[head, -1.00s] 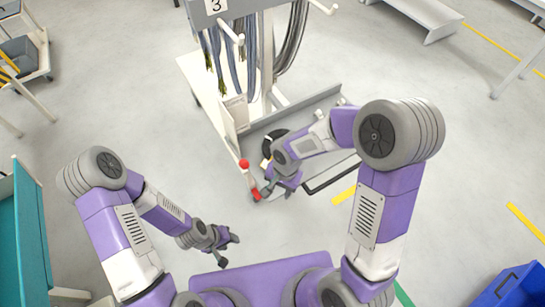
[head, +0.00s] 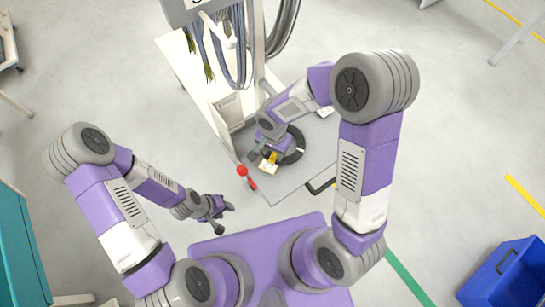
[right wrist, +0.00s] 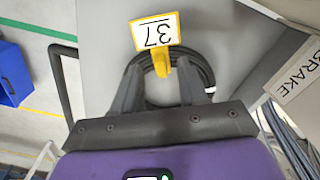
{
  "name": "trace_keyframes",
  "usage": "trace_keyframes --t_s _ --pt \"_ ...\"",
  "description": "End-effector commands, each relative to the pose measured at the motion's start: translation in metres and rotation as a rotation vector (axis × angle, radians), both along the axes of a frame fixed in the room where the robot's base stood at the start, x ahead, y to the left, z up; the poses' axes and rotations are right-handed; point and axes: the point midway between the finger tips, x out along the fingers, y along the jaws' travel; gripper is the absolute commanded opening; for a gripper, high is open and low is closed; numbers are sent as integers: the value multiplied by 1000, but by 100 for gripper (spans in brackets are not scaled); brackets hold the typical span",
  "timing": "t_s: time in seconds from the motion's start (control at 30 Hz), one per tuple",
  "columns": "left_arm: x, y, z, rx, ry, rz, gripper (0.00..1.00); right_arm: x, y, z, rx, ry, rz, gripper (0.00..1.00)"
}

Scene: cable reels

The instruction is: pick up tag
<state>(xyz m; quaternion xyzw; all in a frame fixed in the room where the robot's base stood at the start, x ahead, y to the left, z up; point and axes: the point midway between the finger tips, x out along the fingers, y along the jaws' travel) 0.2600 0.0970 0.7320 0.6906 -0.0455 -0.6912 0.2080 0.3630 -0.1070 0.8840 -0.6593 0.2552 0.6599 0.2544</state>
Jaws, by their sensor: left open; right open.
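The tag (right wrist: 155,32) is a white plate with a yellow frame, marked 37, with a yellow stem. It also shows in the head view (head: 268,168), at the near side of a black cable coil (head: 295,146). The coil also shows in the right wrist view (right wrist: 205,66). My right gripper (right wrist: 160,75) is open, its two fingers on either side of the tag's stem; I cannot tell whether they touch it. In the head view my right gripper (head: 260,158) partly hides the coil and tag. My left gripper (head: 224,218) is open and empty over the floor.
The coil lies on the grey deck (head: 270,190) of a cart hung with cables (head: 235,60). A red lever (head: 246,177) stands at the deck's left edge. A BRAKE label (right wrist: 298,75) is at right. A blue bin (head: 505,272) stands at lower right.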

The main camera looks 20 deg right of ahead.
Motion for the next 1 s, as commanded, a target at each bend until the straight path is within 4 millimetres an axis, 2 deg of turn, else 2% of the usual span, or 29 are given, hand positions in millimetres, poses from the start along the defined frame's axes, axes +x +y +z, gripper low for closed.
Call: trace_keyframes --t_s 0.03,0.13,0.4,0.6,0.7,1.0 --pt "0 0 -3 0 -1 0 43 0 0 -9 -1 2 0 43" --pt "0 0 -5 0 -1 0 43 0 0 -18 0 0 0 43" --pt "0 0 -4 0 -1 0 43 0 0 -20 0 -1 -1 43" --pt "1 0 -4 0 -1 0 43 0 0 -20 1 -2 -1 12" --pt "0 0 -4 0 -1 0 43 0 0 -20 1 -2 -1 0" --pt "0 0 -4 0 -1 0 43 1 0 -19 1 -2 0 0"
